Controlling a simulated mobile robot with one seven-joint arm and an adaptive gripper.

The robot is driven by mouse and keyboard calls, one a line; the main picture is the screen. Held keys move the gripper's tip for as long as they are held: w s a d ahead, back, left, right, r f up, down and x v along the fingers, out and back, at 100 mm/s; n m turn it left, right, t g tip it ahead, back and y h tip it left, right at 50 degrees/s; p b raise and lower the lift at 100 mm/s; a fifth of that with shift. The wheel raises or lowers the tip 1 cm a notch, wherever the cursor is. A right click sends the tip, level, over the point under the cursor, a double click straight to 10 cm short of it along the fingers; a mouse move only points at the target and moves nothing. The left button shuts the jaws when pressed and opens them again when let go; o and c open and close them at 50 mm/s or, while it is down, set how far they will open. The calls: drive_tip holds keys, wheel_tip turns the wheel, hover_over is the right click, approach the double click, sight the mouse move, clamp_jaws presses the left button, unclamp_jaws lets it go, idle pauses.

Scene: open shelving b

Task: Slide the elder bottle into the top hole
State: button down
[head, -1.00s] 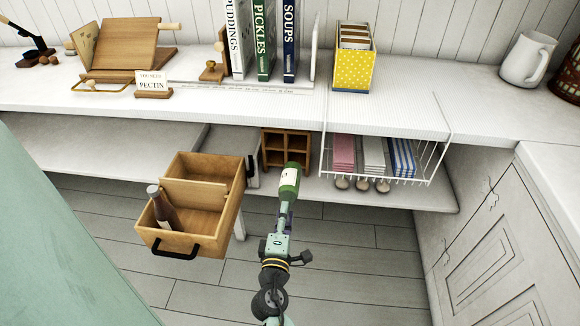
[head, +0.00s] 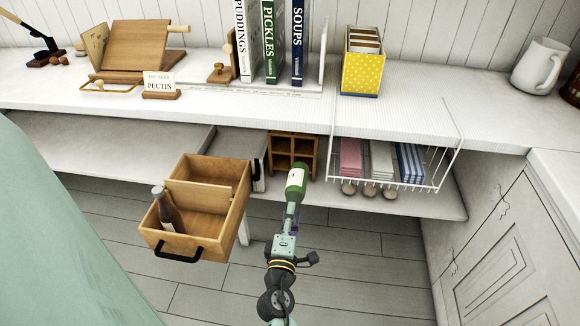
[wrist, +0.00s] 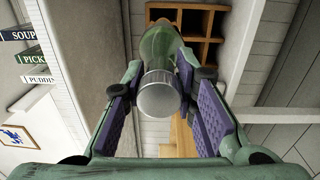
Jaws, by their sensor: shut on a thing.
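A green bottle (head: 295,181) with a pale label is in my gripper (head: 291,208); the label's words are too small to read. In the head view the bottle points away from me, towards a small wooden rack (head: 305,163) with several square holes under the counter. The bottle's far end overlaps the rack's lower front in the picture; I cannot tell the gap. In the wrist view the purple finger pads are on both sides of the bottle (wrist: 159,96), its round grey end facing the camera. The rack (wrist: 206,22) shows beyond it, partly hidden.
A white wire basket (head: 388,186) with folded cloths hangs right of the rack. An open wooden drawer (head: 237,200) with a brown bottle (head: 169,212) juts out at the left. The counter (head: 225,112) overhangs the rack. Floor below is clear.

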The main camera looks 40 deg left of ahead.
approach(300, 166)
drive_tip(key=shift+w+a+f+p, duration=0.25)
drive_tip(key=shift+w+a+f, duration=0.2)
drive_tip(key=shift+f, duration=0.15)
drive_tip(key=shift+w+a+f+p, duration=0.2)
drive_tip(key=shift+w+a+f, duration=0.1)
drive_tip(key=shift+w+f, duration=0.25)
drive_tip(key=shift+w+a, duration=0.25)
drive_tip(key=shift+w, duration=0.15)
idle(1.3)
drive_tip(key=shift+x, duration=1.05)
drive_tip(key=shift+w+a+f, duration=0.1)
drive_tip(key=shift+f, duration=0.05)
drive_tip(key=shift+b+x, duration=0.4)
drive_tip(key=shift+x, duration=1.1)
drive_tip(key=shift+b+x, duration=0.4)
drive_tip(key=shift+x, duration=1.55)
drive_tip(key=shift+w+f, duration=0.15)
